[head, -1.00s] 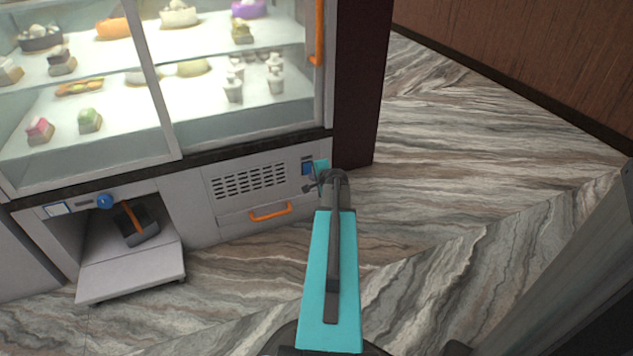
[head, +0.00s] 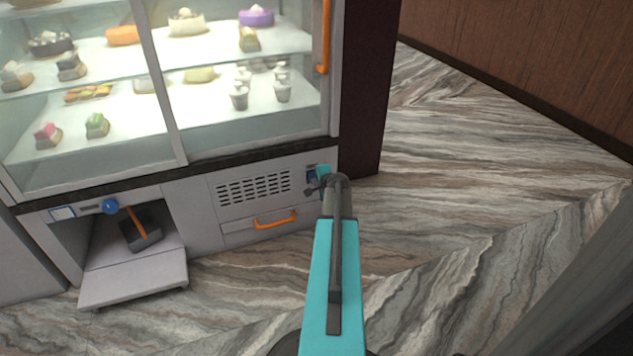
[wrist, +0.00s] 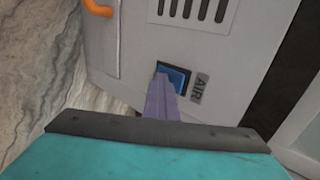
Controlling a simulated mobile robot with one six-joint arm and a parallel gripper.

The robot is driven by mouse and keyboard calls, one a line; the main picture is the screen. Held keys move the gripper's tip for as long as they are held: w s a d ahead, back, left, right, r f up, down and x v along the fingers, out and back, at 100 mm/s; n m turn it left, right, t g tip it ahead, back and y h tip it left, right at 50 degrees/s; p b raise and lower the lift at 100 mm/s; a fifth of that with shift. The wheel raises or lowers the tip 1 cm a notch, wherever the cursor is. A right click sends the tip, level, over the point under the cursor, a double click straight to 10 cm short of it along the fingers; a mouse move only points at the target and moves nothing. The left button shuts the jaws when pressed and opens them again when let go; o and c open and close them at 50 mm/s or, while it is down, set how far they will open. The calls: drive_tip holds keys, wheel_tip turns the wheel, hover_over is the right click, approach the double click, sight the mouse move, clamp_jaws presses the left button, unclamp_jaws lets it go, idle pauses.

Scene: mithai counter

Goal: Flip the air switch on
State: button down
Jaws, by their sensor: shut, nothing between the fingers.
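The air switch (wrist: 176,75) is a blue rocker in a dark frame on the grey lower panel of the display case. A label reading "AIR" (wrist: 200,87) sits beside it in the wrist view. My gripper (wrist: 163,85) is shut and empty, its purple-grey fingers reaching to the switch and covering part of it. The fingertips appear to be at the rocker face; I cannot tell for sure if they touch. In the head view the switch (head: 311,174) is mostly hidden behind my gripper (head: 312,190). The rocker's position is not clear.
A vent grille (head: 254,188) and a drawer with an orange handle (head: 276,220) are left of the switch. An open compartment with a blue knob (head: 110,206) is farther left. Glass shelves of sweets stand above. Marble floor (head: 480,180) is clear at right.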

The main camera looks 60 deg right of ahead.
drive_tip(key=shift+r, duration=0.2)
drive_tip(key=shift+r+p, duration=0.65)
drive_tip(key=shift+p, duration=0.05)
idle(0.3)
drive_tip(key=s+f+p+v, duration=0.1)
drive_tip(key=p+v, duration=0.2)
drive_tip(key=v, duration=1)
drive_tip(key=shift+a, duration=0.4)
drive_tip(key=shift+s+f, duration=0.1)
